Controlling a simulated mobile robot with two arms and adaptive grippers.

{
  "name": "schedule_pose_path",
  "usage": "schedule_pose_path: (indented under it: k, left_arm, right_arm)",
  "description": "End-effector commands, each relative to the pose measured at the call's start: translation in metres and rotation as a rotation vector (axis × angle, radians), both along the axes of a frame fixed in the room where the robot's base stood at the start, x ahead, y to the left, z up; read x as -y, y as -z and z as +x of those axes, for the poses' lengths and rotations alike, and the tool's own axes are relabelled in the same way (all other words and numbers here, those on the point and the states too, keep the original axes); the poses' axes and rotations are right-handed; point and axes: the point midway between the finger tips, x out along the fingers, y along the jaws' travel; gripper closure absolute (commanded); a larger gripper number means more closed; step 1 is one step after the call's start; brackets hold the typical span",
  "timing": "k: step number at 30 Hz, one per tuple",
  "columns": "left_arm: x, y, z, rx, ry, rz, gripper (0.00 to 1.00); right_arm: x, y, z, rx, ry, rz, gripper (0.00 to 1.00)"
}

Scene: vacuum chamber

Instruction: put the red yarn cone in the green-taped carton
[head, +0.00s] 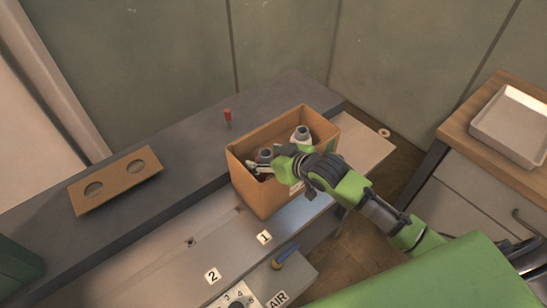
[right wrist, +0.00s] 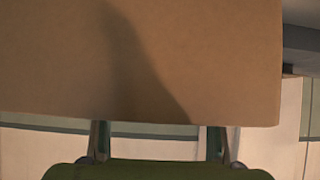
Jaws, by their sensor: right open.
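The carton (head: 262,197) is an open brown box on the ledge at the front edge of the grey bench. A dark reddish cone with a grey tip (head: 264,154), apparently the red yarn cone, is inside its left part, mostly hidden by my gripper and the wall. A white cone with a grey tip (head: 301,134) stands in the right part. My right gripper (head: 262,166) is open at the carton's mouth, beside the reddish cone; contact cannot be told. In the right wrist view, its fingers (right wrist: 158,140) show below a plain brown surface (right wrist: 200,60). My left gripper is out of view.
A brown board with two holes (head: 125,183) lies on the grey bench (head: 190,140) at left. A small red-topped object (head: 228,115) stands behind the carton. A pale tray (head: 512,126) sits on the wooden cabinet at right. Bare bench lies left of the carton.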

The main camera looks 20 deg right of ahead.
Motion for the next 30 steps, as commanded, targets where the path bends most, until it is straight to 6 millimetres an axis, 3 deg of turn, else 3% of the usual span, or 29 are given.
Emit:
schedule_pose_path:
  k: [18, 30]
  left_arm:
    - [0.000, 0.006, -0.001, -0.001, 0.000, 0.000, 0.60]
    - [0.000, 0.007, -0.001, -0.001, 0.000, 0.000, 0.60]
  right_arm:
    - [0.030, -0.057, -0.080, 0.000, 0.000, -0.002, 0.39]
    - [0.033, -0.066, -0.090, 0.000, 0.001, 0.001, 0.39]
